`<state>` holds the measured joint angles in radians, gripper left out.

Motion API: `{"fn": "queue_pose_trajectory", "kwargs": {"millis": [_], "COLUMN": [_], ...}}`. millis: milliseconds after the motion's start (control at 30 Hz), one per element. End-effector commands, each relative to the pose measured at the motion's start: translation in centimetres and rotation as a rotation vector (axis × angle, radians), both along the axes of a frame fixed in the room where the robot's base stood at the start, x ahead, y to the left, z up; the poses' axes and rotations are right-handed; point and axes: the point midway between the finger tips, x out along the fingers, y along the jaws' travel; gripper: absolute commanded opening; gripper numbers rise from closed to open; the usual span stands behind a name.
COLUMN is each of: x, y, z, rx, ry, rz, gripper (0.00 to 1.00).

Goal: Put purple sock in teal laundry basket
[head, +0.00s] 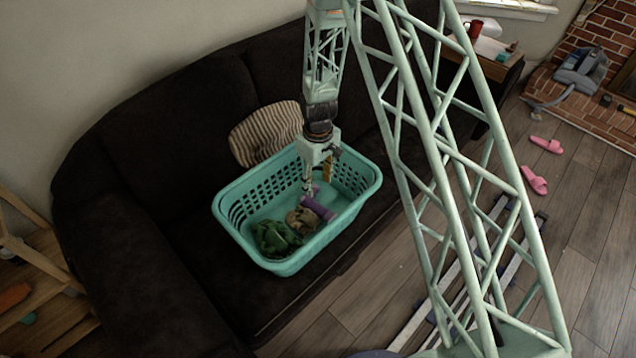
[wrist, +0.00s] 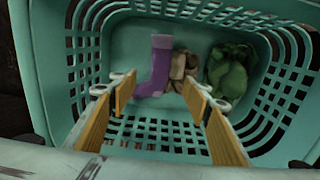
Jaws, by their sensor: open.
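The teal laundry basket (head: 358,203) stands on the dark sofa, and its rim surrounds the wrist view (wrist: 60,75). The purple sock (head: 318,208) lies inside the basket, beside a brown crumpled cloth. In the wrist view the purple sock (wrist: 158,65) lies on the basket floor with its toe toward my gripper. My gripper (head: 314,188) is inside the basket's opening, above the sock. In the wrist view its yellow-padded fingers (wrist: 158,98) are spread wide with nothing between them that they grip.
The brown cloth (head: 301,220) and a green cloth (head: 275,238) lie in the basket. A striped cushion (head: 264,133) leans on the sofa (head: 180,130) behind it. Pink slippers (head: 536,180) lie on the wooden floor at right. A side table (head: 490,62) stands at the back.

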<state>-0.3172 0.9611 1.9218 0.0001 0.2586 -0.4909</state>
Motion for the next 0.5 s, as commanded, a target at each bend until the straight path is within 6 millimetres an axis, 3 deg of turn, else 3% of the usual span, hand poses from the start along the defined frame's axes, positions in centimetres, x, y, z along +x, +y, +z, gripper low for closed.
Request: {"fn": "queue_pose_trajectory", "kwargs": {"millis": [500], "x": [0.0], "y": [0.0], "z": [1.2], "rx": [0.001], "ry": [-0.001], "rz": [0.0], "gripper": [0.44]}}
